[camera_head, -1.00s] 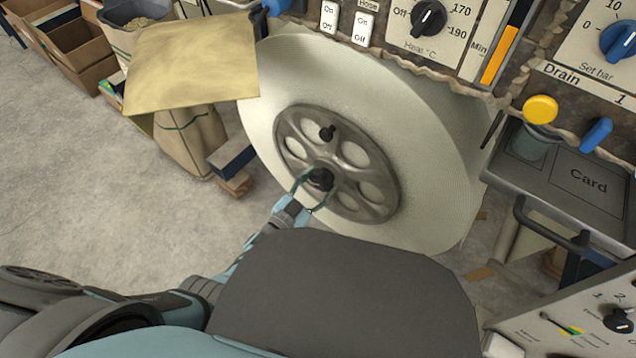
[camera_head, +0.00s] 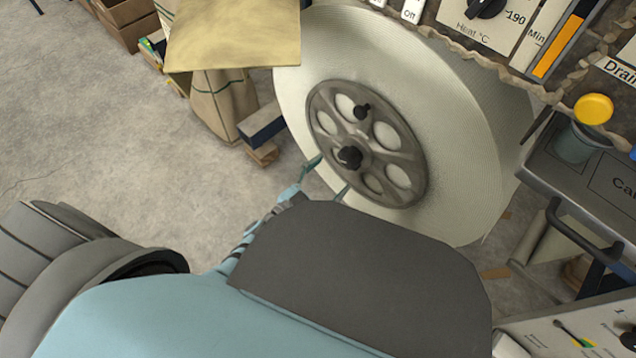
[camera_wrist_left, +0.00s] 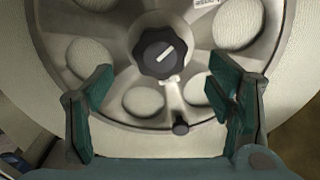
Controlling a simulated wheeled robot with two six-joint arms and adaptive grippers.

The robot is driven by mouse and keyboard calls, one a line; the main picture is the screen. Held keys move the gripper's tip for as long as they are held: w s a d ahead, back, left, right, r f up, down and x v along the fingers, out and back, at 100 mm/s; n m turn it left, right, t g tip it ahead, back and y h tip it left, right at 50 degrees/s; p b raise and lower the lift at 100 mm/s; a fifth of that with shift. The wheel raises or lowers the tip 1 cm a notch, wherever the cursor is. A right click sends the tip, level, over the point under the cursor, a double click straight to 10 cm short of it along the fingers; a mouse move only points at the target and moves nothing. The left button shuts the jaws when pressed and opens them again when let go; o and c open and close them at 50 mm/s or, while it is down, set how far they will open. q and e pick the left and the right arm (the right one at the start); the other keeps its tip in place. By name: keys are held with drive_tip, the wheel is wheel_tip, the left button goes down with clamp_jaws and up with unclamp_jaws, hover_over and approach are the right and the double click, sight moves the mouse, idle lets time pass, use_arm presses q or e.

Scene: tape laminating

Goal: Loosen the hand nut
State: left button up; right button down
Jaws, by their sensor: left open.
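The hand nut (camera_head: 350,157) is a black lobed knob at the hub of a grey metal wheel (camera_head: 322,100) on the face of a large pale tape roll (camera_head: 455,130). In the left wrist view the hand nut (camera_wrist_left: 161,53) shows a white line on its face. It lies beyond the fingertips, near the middle of the gap. My left gripper (camera_head: 328,176) is open and empty, a little below and left of the nut, and not touching it. Its green fingers (camera_wrist_left: 165,88) stand wide apart in the wrist view. My right gripper is not in view.
A small black knob (camera_head: 361,112) sticks out of the wheel above the nut. A control panel (camera_head: 480,35) hangs above right of the roll. A grey tray (camera_head: 560,165) with a yellow-capped cup (camera_head: 593,110) stands at the right. A tan sheet (camera_head: 232,35) hangs at upper left.

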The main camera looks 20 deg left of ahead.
use_arm(q)
drive_tip(key=v, duration=0.5)
drive_tip(key=shift+s+a, duration=0.1)
drive_tip(key=shift+s, duration=0.2)
drive_tip(key=shift+f, duration=0.1)
